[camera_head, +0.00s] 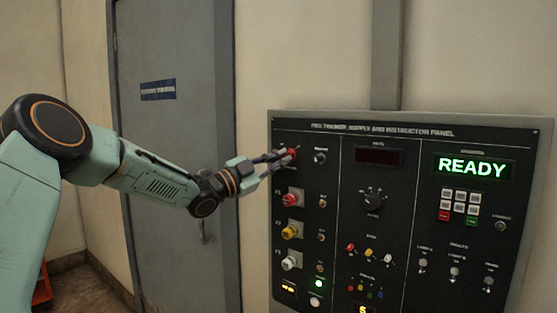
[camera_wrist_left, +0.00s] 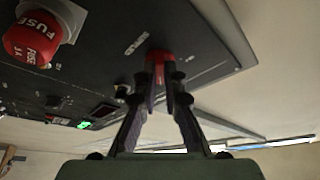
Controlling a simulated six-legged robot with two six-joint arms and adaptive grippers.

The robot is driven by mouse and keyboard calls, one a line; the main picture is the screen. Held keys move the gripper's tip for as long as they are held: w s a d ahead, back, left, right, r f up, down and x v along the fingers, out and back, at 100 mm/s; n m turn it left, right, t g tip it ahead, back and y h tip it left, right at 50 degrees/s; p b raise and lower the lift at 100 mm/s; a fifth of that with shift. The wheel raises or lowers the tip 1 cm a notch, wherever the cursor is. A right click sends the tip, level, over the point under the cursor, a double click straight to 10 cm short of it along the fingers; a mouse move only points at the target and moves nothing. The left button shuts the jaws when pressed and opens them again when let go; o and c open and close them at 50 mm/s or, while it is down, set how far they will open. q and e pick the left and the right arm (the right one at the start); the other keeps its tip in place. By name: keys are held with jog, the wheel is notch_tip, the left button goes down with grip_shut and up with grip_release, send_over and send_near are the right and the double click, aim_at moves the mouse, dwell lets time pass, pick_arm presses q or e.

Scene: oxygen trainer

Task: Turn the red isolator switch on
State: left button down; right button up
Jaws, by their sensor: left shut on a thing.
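The red isolator switch (camera_head: 290,153) is at the upper left of the dark instructor panel (camera_head: 420,143). In the left wrist view, the red switch (camera_wrist_left: 158,57) shows between my fingertips. My left gripper (camera_head: 277,159) reaches it from the left and is shut on it; the fingers partly hide it. The same gripper (camera_wrist_left: 161,88) shows with its fingers close on both sides of the red part. Which way the switch is turned cannot be told. My right gripper is not in view.
Below the switch are red (camera_head: 293,197), yellow (camera_head: 292,230) and white (camera_head: 291,260) fuse knobs. A green READY display (camera_head: 472,167) is lit at the upper right. A grey door (camera_head: 178,130) stands behind my arm.

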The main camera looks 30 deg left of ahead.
pick_arm(q)
jog(key=c, duration=1.4)
grip_release()
jog(key=shift+w, duration=0.1)
jog(key=shift+c, duration=0.2)
jog(key=v, duration=0.7)
jog(key=shift+s+a+f, duration=0.1)
jog(key=shift+s+a, duration=0.05)
jog(key=shift+s, duration=0.15)
